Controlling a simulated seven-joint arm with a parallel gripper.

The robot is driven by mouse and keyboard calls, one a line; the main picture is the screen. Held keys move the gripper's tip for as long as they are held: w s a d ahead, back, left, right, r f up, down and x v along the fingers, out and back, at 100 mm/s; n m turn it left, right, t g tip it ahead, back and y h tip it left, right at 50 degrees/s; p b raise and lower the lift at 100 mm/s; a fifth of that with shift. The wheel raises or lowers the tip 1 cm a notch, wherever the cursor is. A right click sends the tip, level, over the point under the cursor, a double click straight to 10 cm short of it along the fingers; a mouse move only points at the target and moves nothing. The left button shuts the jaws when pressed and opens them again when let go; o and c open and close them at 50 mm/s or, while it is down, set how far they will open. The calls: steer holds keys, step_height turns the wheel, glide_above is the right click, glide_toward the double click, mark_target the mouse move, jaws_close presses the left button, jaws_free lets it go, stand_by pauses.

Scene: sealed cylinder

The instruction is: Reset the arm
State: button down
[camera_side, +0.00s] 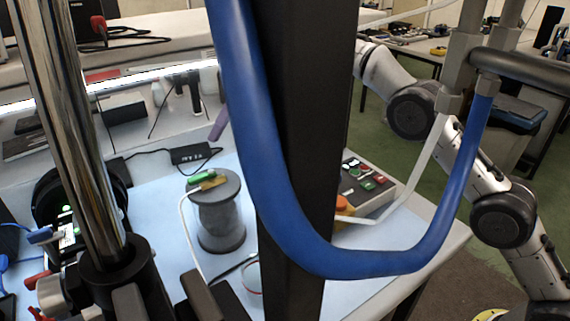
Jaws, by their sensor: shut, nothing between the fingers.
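A grey spool-shaped cylinder (220,225) stands upright on the light blue table top, left of the black post. A green piece (201,177) and an orange-brown piece (212,184) lie on its top, with a thin white tube close by its left side. My arm rises at the right and passes out of sight behind the black post. My gripper does not show in this view, so its place relative to the cylinder cannot be seen.
The black post (303,130) and blue hose (270,190) block the middle of the view. A chrome column (70,120) stands at the left. A control box (368,185) with coloured buttons sits behind the post. A black power adapter (195,154) lies on the table.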

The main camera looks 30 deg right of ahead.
steer(key=s+d+r+t, duration=0.1)
steer(key=s+d+r, duration=0.2)
steer(key=r, duration=0.3)
steer(key=s+d+r+t, duration=0.1)
steer(key=s+d+r, duration=0.2)
steer(key=r, duration=0.4)
steer(key=s+d+r+m+t+h, duration=0.1)
steer(key=s+d+r+m, duration=0.1)
steer(key=s+d, duration=0.35)
steer(key=s+d+r+m+t+h, duration=0.1)
steer(key=s+d+r, duration=0.15)
steer(key=s, duration=0.55)
steer(key=s+d+f+m+t+h, duration=0.1)
steer(key=s+d+f+m+h, duration=0.1)
steer(key=s+d+f, duration=0.4)
steer(key=s+d+f+m+t+h, duration=0.1)
steer(key=s+d+f+m, duration=0.1)
steer(key=s+f, duration=0.45)
steer(key=s+d+f+m+h, duration=0.1)
steer(key=s+d+f, duration=0.1)
steer(key=f, duration=0.3)
steer(key=s+d+f+m+h, duration=0.1)
steer(key=s+d+f, duration=0.2)
steer(key=s+f, duration=0.2)
steer(key=shift+f, duration=0.8)
